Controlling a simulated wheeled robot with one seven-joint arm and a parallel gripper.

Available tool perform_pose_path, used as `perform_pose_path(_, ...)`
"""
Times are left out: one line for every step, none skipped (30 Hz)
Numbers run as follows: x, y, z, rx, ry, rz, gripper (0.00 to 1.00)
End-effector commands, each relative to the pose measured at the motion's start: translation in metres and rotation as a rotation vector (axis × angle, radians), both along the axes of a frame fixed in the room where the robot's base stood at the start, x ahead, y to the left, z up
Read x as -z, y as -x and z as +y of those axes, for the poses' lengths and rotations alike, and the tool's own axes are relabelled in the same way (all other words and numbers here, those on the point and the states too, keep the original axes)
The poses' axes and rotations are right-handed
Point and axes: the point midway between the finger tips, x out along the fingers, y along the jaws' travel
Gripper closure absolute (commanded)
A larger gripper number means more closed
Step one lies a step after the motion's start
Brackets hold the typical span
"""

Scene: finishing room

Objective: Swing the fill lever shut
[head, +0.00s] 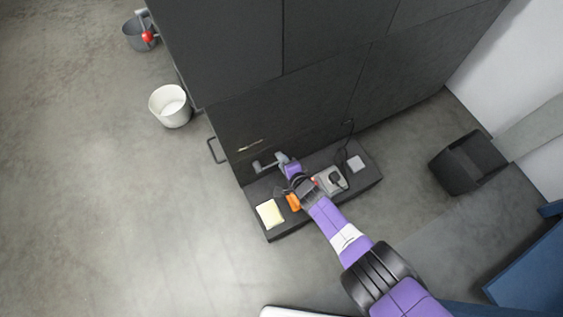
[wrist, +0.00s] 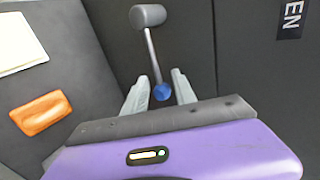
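In the wrist view the lever shows as a thin silver rod (wrist: 153,55) with a grey cylinder (wrist: 148,16) at its far end and a blue ball (wrist: 162,91) at its near end. I take this to be the fill lever. My gripper (wrist: 160,77) is open, with one pale finger on each side of the blue ball. Gaps show between ball and fingers; I see no clear contact. In the head view my gripper (head: 284,160) is at the dark cabinet's front, beside a grey fitting (head: 258,166); the ball is not distinguishable there.
A white bucket (head: 169,107) and a grey bucket (head: 137,36) stand left.

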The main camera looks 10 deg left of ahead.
Motion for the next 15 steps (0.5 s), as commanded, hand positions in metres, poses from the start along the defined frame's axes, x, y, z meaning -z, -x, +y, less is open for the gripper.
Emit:
perform_pose_path(0.0,0.001,0.001,-0.002,0.0,0.0,0.67)
perform_pose_path(0.0,0.001,0.001,-0.003,0.0,0.0,0.67)
perform_pose_path(0.0,0.002,0.001,-0.004,0.0,0.0,0.67)
perform_pose_path(0.0,0.002,0.002,-0.004,0.0,0.0,0.67)
perform_pose_path(0.0,0.002,0.001,-0.005,0.001,0.001,0.67)
perform_pose_path(-0.001,0.003,0.001,-0.005,0.001,0.001,0.67)
perform_pose_path(-0.002,0.004,0.001,-0.006,0.0,0.001,0.67)
perform_pose_path(-0.003,0.005,0.0,-0.006,0.0,0.001,0.67)
perform_pose_path(-0.005,0.007,-0.001,-0.006,0.001,0.002,0.67)
perform_pose_path(-0.006,0.008,-0.002,-0.006,0.001,0.002,0.67)
perform_pose_path(-0.008,0.01,-0.004,-0.005,0.001,0.001,0.67)
perform_pose_path(-0.011,0.012,-0.006,-0.005,0.001,0.001,0.67)
perform_pose_path(-0.014,0.014,-0.008,-0.005,0.001,0.001,0.67)
perform_pose_path(-0.016,0.017,-0.009,-0.005,0.002,0.002,0.67)
perform_pose_path(-0.019,0.02,-0.012,-0.004,0.001,0.003,0.67)
